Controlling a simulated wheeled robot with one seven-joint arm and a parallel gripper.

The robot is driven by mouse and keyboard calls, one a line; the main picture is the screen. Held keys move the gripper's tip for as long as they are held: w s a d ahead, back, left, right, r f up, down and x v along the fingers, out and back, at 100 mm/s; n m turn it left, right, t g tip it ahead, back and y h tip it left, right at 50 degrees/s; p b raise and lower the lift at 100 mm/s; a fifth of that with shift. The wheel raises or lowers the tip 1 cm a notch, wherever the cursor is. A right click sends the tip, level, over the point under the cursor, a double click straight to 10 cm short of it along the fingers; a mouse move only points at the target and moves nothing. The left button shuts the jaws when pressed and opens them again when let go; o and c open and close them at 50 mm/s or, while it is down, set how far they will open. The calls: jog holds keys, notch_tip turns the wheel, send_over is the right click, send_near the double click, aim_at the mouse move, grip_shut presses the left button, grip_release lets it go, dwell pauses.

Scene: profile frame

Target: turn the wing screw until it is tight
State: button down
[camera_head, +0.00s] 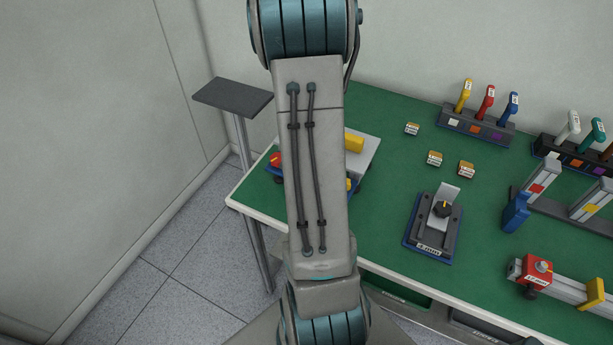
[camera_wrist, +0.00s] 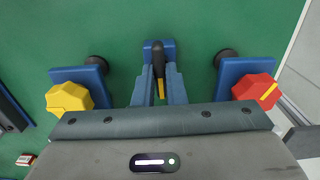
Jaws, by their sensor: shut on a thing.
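In the wrist view my gripper (camera_wrist: 159,78) reaches down at the middle, its two grey-blue fingers close around a narrow black piece with an orange-yellow stripe, which looks like the wing screw (camera_wrist: 158,52). It stands before a small blue block. The fingers hide its lower part. In the head view my arm hides my gripper and the wing screw.
In the head view, a white plate (camera_head: 366,160) with a yellow block is partly behind my arm. Tool racks (camera_head: 476,125) and a rail with a red block (camera_head: 537,268) are to the right. Small labelled boxes (camera_head: 435,158) lie between.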

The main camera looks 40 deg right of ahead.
jog(key=c, duration=1.5)
grip_release()
jog(key=shift+r, duration=0.15)
notch_tip(320, 180, up, 14)
jog(key=shift+f, duration=0.2)
